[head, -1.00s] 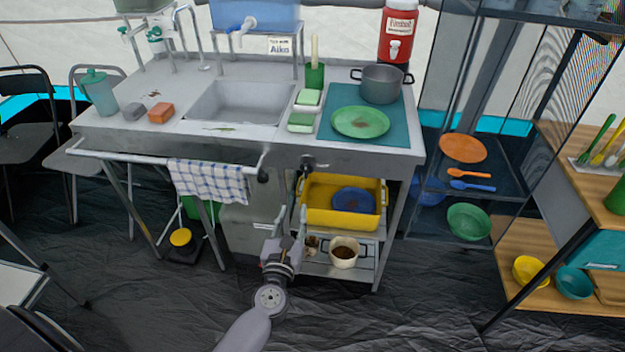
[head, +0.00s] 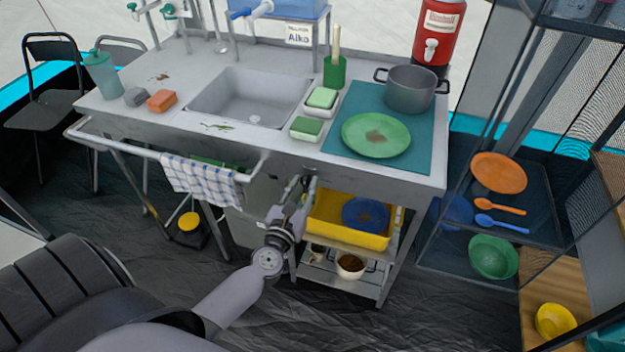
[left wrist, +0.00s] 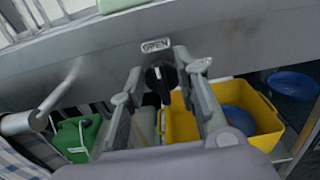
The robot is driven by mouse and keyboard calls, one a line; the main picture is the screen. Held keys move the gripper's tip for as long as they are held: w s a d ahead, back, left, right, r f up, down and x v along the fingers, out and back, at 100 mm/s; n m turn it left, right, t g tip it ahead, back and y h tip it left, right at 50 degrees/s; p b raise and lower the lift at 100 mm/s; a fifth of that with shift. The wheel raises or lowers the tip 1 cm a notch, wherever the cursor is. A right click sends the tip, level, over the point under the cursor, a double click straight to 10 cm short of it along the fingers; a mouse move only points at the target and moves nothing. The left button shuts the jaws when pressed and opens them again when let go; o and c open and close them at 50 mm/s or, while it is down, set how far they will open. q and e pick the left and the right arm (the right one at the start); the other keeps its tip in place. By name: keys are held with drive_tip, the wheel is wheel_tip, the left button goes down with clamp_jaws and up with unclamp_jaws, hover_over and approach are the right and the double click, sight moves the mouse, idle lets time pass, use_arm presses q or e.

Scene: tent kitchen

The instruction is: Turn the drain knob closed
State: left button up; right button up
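My left gripper (left wrist: 158,76) is open in the left wrist view, with one finger on each side of the knob. I cannot tell whether the fingers touch it. In the head view my left gripper (head: 300,184) is just below the panel's lower edge, close to the knob, which is small and partly hidden there. The sink basin (head: 252,97) is above and to the left. My right gripper is not in view.
A rail with a checked towel (head: 203,182) sticks out left of the knob. A yellow tub (head: 335,232) with a blue plate stands on the shelf below. A green container (left wrist: 78,138) is beneath the rail. A pot (head: 411,90) and green plate (head: 376,135) stand on the worktop.

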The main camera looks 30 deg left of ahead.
use_arm(q)
clamp_jaws()
idle(0.4)
